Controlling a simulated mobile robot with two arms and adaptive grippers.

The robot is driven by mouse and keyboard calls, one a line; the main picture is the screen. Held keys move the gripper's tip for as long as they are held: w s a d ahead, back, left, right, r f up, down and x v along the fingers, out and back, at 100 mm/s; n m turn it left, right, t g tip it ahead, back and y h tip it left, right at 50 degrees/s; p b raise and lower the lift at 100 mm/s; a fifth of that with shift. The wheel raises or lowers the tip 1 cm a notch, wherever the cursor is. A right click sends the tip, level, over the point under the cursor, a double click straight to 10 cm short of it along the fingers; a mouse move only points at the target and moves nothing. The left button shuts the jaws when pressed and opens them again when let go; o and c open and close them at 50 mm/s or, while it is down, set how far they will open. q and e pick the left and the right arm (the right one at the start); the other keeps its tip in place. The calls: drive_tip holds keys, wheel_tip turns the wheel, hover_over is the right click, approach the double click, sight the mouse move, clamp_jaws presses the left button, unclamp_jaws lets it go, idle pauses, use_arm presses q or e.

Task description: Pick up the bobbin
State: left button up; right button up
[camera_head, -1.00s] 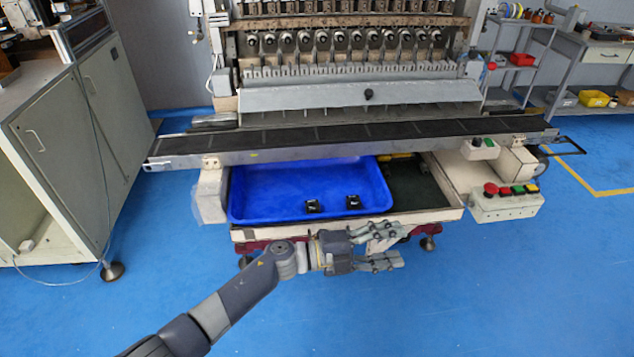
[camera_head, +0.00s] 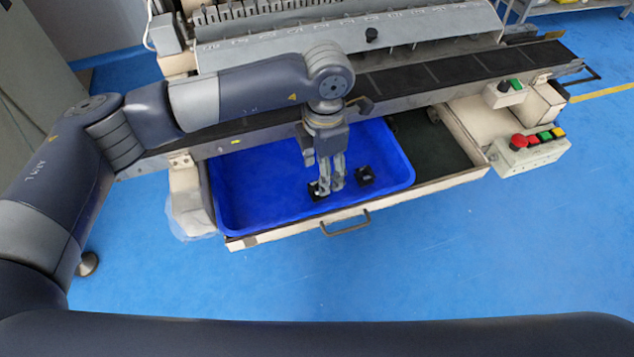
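Two small black bobbins lie in the blue tray. The left bobbin (camera_head: 314,190) is partly covered by my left gripper (camera_head: 330,189), which points down into the tray with its fingertips at this bobbin. The fingers look close together with a narrow gap. I cannot tell whether they are closed on the bobbin or just beside it. The right bobbin (camera_head: 366,176) sits a little to the right of the fingers, apart from them. My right gripper is not in view.
The blue tray (camera_head: 255,205) sits in a drawer with a front handle (camera_head: 346,224). A dark conveyor belt (camera_head: 440,72) runs just behind and above it. A control box with a red button (camera_head: 519,142) stands at the right. The blue floor in front is clear.

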sight(313, 186)
use_arm(q)
drive_tip(key=shift+f, duration=0.65)
drive_tip(key=shift+w+a+f, duration=0.1)
drive_tip(key=shift+f, duration=0.2)
drive_tip(key=f, duration=0.1)
drive_tip(key=f+p, duration=0.1)
drive_tip(key=f, duration=0.1)
drive_tip(key=a+f+p, duration=0.1)
drive_tip(key=f, duration=0.1)
drive_tip(key=shift+f, duration=0.2)
drive_tip(key=shift+w+d, duration=0.1)
drive_tip(key=c, duration=0.8)
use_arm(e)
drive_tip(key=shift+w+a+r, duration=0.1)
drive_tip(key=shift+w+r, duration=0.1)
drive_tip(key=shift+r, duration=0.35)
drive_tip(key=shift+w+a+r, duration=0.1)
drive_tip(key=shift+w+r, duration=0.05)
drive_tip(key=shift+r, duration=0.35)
